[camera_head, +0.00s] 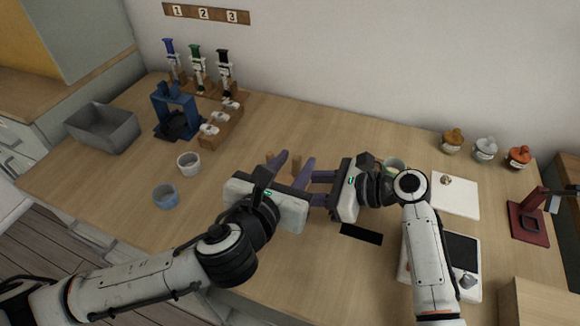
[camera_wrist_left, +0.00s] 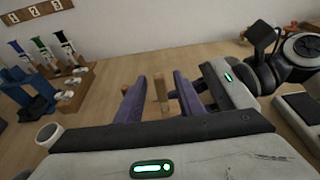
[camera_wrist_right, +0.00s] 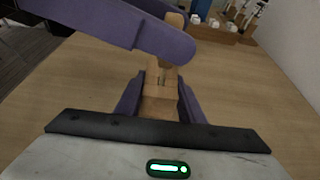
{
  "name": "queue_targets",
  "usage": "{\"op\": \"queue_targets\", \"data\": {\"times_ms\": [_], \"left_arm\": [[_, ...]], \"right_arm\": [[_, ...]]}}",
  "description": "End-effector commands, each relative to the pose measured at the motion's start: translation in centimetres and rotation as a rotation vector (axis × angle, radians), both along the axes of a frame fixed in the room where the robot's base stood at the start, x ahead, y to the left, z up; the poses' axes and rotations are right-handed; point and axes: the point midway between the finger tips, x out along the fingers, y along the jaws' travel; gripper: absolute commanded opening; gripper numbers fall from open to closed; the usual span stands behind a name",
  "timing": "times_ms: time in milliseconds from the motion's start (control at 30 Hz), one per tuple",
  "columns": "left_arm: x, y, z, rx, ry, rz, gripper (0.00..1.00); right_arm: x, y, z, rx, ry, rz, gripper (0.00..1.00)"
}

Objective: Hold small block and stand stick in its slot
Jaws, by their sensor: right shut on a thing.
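The pale wooden stick (camera_wrist_left: 161,88) stands roughly upright between my left gripper's purple fingers (camera_wrist_left: 160,92), with gaps visible on both sides. In the head view my left gripper (camera_head: 294,164) is open over the table. My right gripper (camera_wrist_right: 159,98) is shut on the small wooden block (camera_wrist_right: 160,92), low at the tabletop. In the right wrist view the stick's top (camera_wrist_right: 175,20) shows above a left finger, which hides its middle. Its lower end appears at the block's far side; I cannot tell whether it is inside the slot.
Another small brown piece (camera_head: 268,157) lies left of the left fingers. A white cup (camera_head: 189,163) and a blue cup (camera_head: 165,196) stand farther left. A black strip (camera_head: 361,234) lies near the right hand. The front middle of the table is clear.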

Motion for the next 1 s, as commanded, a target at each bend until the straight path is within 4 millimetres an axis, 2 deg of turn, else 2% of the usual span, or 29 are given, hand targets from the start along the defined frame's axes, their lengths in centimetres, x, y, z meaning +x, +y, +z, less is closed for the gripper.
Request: {"op": "queue_targets", "data": {"times_ms": [167, 400, 600, 767, 1000], "left_arm": [[-1.8, 0.7, 0.6, -0.001, 0.000, -0.002, 0.34], [-6.4, 2.7, 2.1, 0.000, 0.001, -0.003, 0.34], [-9.3, 3.9, 3.1, -0.001, 0.002, -0.002, 0.34], [-10.4, 4.4, 3.4, 0.000, 0.001, -0.001, 0.34], [-10.5, 4.5, 3.5, 0.001, 0.001, 0.000, 0.34]], "right_arm": [[0.0, 0.0, 0.0, 0.000, 0.000, 0.000, 0.08], [0.0, 0.0, 0.0, 0.000, 0.000, 0.000, 0.08], [0.0, 0.0, 0.0, 0.000, 0.000, 0.000, 0.08], [0.0, 0.0, 0.0, 0.000, 0.000, 0.000, 0.08], [0.0, 0.0, 0.0, 0.000, 0.000, 0.000, 0.08]]}}
